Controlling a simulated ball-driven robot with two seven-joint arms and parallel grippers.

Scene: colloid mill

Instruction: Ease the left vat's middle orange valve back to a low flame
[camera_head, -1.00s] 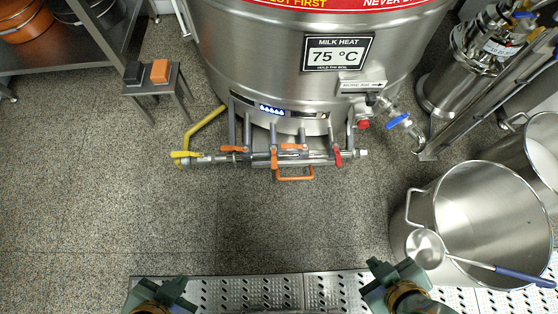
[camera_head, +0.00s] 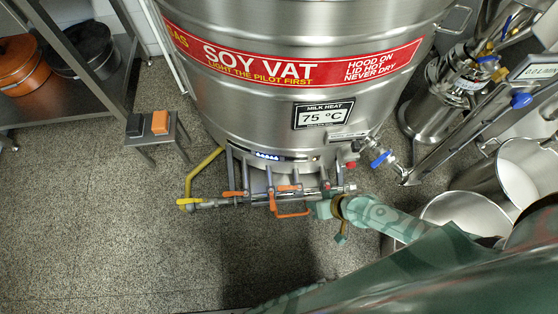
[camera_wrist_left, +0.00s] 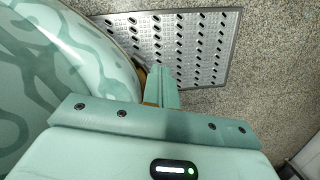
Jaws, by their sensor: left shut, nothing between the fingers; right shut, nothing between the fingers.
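The steel soy vat (camera_head: 240,100) stands at the back with a gas pipe across its front. Three orange levers show on the pipe: the left one (camera_head: 234,193) and the right one (camera_head: 290,187) lie along it, while the middle orange valve (camera_head: 273,201) points across it. Blue light (camera_head: 268,156) shows in the burner window above. My right gripper (camera_head: 315,208) is shut and empty at the pipe's right part, right of the middle lever; contact cannot be told. My left gripper (camera_wrist_left: 161,88) is shut and empty over the floor, in the left wrist view only.
A red lever (camera_head: 327,187) and an orange loop (camera_head: 294,213) are close to my right gripper. A yellow pipe (camera_head: 188,185) bends at the left. A stool (camera_head: 157,133) with two blocks stands left. Steel pots (camera_head: 466,213) stand right. A perforated grate (camera_wrist_left: 185,45) lies below my left gripper.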

